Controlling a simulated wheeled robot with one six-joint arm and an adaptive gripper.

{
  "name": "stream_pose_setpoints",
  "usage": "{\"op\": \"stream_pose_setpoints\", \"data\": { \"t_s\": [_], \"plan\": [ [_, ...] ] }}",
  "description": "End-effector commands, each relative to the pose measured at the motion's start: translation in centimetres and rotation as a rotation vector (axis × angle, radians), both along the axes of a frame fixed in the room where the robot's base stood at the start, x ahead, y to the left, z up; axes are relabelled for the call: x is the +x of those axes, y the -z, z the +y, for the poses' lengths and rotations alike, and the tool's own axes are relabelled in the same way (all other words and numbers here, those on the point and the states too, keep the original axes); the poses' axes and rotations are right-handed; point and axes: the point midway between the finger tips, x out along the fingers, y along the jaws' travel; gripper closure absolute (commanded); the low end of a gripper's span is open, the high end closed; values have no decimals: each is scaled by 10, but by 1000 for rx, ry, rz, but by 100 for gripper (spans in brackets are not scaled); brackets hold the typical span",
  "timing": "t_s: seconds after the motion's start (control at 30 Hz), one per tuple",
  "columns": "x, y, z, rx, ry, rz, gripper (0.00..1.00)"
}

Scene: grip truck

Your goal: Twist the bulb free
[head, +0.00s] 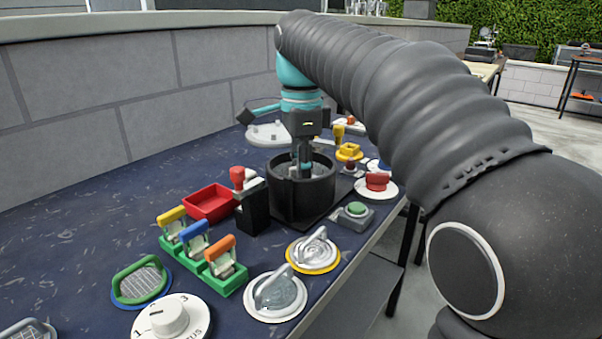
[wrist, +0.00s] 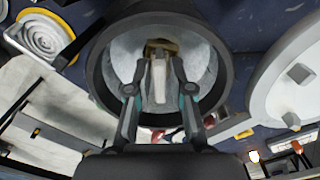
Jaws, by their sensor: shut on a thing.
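A black round housing (head: 285,196) stands on the blue bench, open at the top. My gripper (head: 303,163) reaches down into it from above. In the wrist view the housing's dark rim (wrist: 94,62) surrounds a pale grey inside, and my gripper's two fingers (wrist: 159,85) are within it. A pale narrow piece, apparently the bulb (wrist: 159,82), sits between the fingers, which are shut on it. A brassy part (wrist: 160,46) shows at its far end, apparently the socket. In the head view the housing wall hides the bulb and the fingertips.
Close left of the housing stand a red-knobbed black lever (head: 252,200) and a red tray (head: 210,203). A green button box (head: 355,214) and a red button (head: 376,182) are close on the right. Coloured switches (head: 208,250) and round dials (head: 275,293) fill the front.

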Motion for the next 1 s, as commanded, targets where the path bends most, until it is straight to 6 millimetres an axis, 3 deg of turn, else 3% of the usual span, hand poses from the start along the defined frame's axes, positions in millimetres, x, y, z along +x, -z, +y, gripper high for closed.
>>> {"op": "stream_pose_setpoints", "data": {
  "t_s": [1.0],
  "plan": [
    [0, 1, 0, 0, -610, 0, 100]
  ]
}}
